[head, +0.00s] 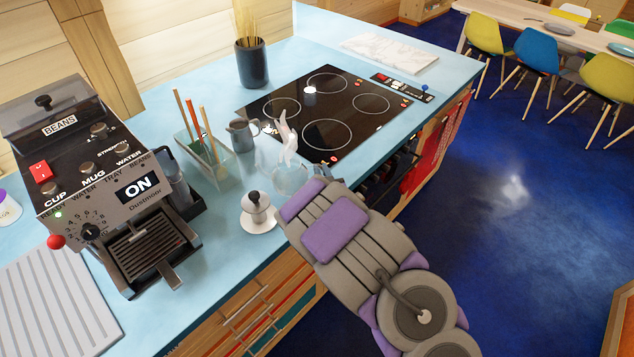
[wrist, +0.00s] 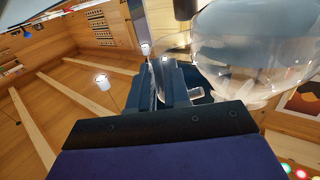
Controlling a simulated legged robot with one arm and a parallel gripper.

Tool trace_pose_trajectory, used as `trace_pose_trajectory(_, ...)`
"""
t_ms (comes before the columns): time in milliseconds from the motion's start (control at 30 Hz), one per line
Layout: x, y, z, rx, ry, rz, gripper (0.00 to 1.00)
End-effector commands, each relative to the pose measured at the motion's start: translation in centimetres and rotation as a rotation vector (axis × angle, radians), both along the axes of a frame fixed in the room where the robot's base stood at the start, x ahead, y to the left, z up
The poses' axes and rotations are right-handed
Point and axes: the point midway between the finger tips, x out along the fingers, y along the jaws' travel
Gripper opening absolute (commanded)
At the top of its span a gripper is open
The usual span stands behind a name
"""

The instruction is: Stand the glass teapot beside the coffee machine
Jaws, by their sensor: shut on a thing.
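The glass teapot (head: 288,178) is clear and hard to make out in the head view, at the far end of my arm, over the blue counter. Its rounded glass body (wrist: 245,50) fills the upper right of the wrist view. My gripper (wrist: 165,78) is shut on the teapot at its near side; the exact grip is partly hidden. The coffee machine (head: 135,195), dark and metallic with an ON sign, stands on the counter at the left. I cannot tell whether the teapot touches the counter.
Behind are a clear utensil box (head: 208,165), a grey jug (head: 242,135) and the black hob (head: 325,110). A ridged white drainer (head: 50,310) lies left. Bare counter shows near the front edge.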

Motion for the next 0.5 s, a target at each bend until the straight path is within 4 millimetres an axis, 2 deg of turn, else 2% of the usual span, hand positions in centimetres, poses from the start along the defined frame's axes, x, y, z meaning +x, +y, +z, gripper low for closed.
trace_pose_trajectory(167, 0.1, -0.1, -1.3, 0.003, -0.003, 0.0, 0.0)
trace_pose_trajectory(333, 0.1, 0.0, -3.7, 0.004, -0.002, 0.0, 0.0)
trace_pose_trajectory(500, 0.1, 0.1, -4.0, 0.004, -0.006, 0.001, 0.0)
